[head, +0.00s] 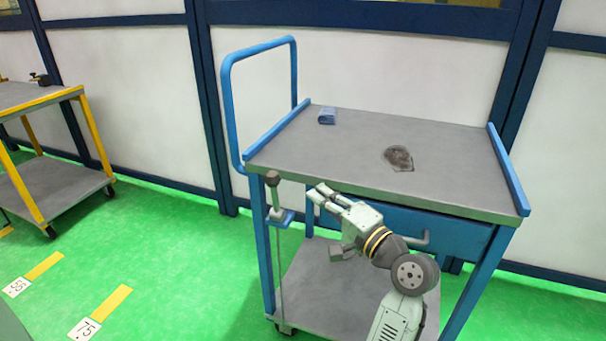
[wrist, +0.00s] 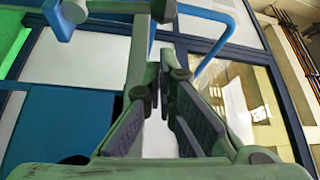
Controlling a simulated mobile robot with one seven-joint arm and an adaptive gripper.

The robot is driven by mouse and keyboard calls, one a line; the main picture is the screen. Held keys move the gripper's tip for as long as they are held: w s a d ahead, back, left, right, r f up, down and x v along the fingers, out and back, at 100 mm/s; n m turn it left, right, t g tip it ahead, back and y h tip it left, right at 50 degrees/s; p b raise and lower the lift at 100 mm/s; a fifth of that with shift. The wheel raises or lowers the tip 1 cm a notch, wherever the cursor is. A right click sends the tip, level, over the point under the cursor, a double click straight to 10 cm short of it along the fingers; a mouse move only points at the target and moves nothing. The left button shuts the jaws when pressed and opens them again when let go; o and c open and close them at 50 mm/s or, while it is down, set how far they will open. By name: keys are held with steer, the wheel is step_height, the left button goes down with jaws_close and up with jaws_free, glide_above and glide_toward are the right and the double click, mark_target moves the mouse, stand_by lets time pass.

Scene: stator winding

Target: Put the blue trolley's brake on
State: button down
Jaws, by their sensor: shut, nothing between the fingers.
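The blue trolley (head: 390,208) stands in the middle of the head view, with a grey top, a blue drawer and a lower shelf. Its brake lever (head: 276,196) is a thin upright rod with a dark knob at the trolley's front left corner. The rod passes by a small blue bracket (head: 281,217) and runs down towards the wheel. My gripper (head: 317,191) is shut and empty, to the right of the knob and apart from it, by the trolley's front edge. In the wrist view my fingers (wrist: 162,85) are together; a knobbed rod (wrist: 72,14) shows at upper left.
A drawer handle (head: 414,239) sticks out near my wrist. A yellow trolley (head: 88,125) stands at far left. Green floor (head: 165,260) is clear between them.

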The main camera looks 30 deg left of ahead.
mark_target(292, 175)
stand_by(0.3)
steer(key=p+x, duration=0.2)
steer(key=x, duration=0.8)
steer(key=shift+f+b, duration=0.1)
steer(key=shift+b, duration=0.25)
steer(key=shift+s, duration=0.2)
steer(key=shift+s+d+n+b, duration=0.1)
steer(key=shift+d+n+b, duration=0.05)
steer(key=shift+n+b, duration=0.2)
